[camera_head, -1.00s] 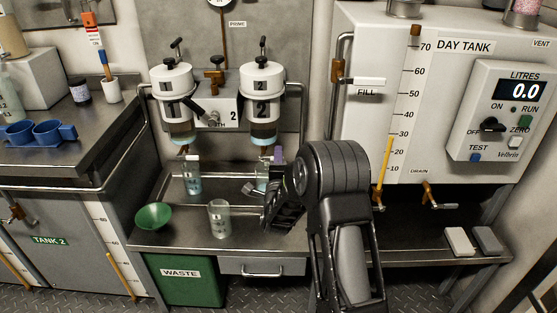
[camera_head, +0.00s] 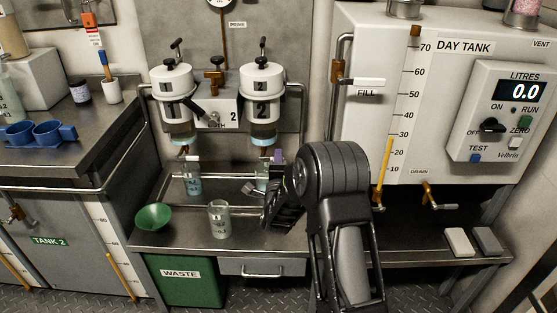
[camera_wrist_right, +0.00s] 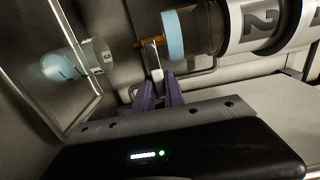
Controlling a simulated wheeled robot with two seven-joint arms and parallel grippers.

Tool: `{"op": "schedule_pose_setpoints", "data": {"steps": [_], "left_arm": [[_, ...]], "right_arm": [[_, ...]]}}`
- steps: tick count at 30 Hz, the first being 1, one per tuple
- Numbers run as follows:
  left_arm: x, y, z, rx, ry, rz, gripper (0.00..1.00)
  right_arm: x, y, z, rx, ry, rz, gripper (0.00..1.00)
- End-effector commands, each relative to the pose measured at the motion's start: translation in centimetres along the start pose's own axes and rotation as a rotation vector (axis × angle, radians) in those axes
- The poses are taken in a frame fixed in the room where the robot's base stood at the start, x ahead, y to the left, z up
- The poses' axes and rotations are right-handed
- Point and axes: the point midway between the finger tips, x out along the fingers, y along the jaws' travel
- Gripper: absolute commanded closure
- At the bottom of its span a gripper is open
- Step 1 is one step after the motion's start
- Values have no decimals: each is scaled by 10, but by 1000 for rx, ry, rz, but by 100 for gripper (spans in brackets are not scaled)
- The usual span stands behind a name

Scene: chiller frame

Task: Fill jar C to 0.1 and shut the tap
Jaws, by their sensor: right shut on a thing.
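My right gripper (camera_wrist_right: 160,88) has purple fingers shut on a metal tap lever (camera_wrist_right: 152,55) beneath filter housing 2 (camera_head: 262,95). The brass tap stem (camera_wrist_right: 148,42) shows beside the housing's pale blue bottom. In the head view, the right gripper (camera_head: 278,157) is partly hidden by my arm. A clear jar (camera_head: 263,177) stands below housing 2, partly covered by my gripper. This jar also shows in the right wrist view (camera_wrist_right: 92,52), with pale blue liquid at its bottom. I cannot read its letter. My left gripper is out of view.
Another jar (camera_head: 193,183) with bluish liquid stands under housing 1 (camera_head: 172,90). The day tank (camera_head: 400,120) is to the right, blue cups (camera_head: 48,131) to the left.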

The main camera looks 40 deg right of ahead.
Motion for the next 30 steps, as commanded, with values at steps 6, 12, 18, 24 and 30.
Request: {"op": "schedule_pose_setpoints", "data": {"steps": [6, 12, 18, 24, 30], "left_arm": [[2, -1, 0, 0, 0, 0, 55], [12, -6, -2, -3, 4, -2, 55], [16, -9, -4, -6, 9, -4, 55], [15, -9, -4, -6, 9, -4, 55], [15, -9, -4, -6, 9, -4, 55]], "right_arm": [[0, 0, 0, -22, 0, 1, 100], [0, -7, 1, -188, 1, 0, 100], [0, -16, 3, -360, 0, 1, 100], [0, -18, 4, -381, 0, 2, 100], [0, -18, 4, -379, 0, 1, 78]]}}
